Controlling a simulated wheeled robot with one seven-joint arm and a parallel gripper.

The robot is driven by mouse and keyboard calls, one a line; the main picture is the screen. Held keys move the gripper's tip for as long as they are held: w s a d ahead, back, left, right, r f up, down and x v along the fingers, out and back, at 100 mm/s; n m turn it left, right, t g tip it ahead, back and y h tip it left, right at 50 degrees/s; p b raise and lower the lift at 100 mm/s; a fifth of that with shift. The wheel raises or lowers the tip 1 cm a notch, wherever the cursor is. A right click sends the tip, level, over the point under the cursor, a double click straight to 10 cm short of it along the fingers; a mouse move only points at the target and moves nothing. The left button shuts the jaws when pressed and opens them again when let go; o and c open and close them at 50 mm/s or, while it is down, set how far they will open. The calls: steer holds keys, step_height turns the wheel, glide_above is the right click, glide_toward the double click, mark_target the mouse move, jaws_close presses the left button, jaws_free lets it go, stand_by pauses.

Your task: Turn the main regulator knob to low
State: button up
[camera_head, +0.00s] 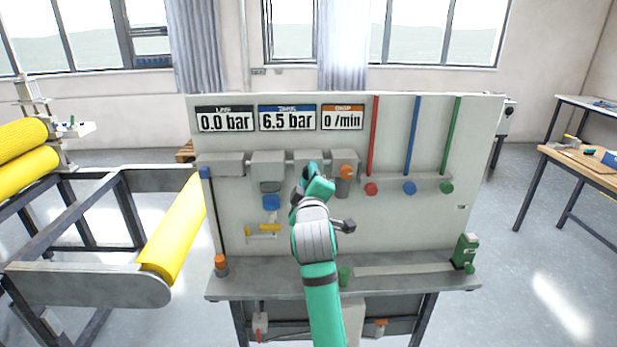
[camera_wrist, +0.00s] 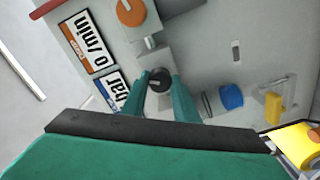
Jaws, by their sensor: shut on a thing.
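The main regulator knob looks to be the small black round knob (camera_wrist: 159,77) with a pale pointer mark, in the middle of the wrist view. My gripper (camera_wrist: 160,90) has its two green fingers on either side of this knob and is shut on it. In the head view my gripper (camera_head: 312,182) is at the panel's middle, below the grey boxes, and hides the knob. The panel displays read 0.0 bar (camera_head: 226,122), 6.5 bar (camera_head: 287,121) and 0 /min (camera_head: 342,121). I cannot tell which setting the pointer marks.
An orange knob (camera_head: 347,171) is close right of my gripper; a blue cup (camera_head: 271,202) and yellow lever (camera_head: 269,227) are to its left. Red (camera_head: 371,189), blue (camera_head: 409,188) and green (camera_head: 446,188) knobs are further right. A ledge (camera_head: 420,285) runs below.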

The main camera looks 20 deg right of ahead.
steer(key=n, duration=0.5)
steer(key=shift+f+n, duration=0.25)
steer(key=shift+n, duration=0.05)
stand_by(0.4)
steer(key=o, duration=1.1)
steer(key=shift+c, duration=0.2)
steer(key=shift+r, duration=0.1)
steer(key=shift+s, duration=0.1)
steer(key=v, duration=1)
steer(key=shift+s, duration=0.3)
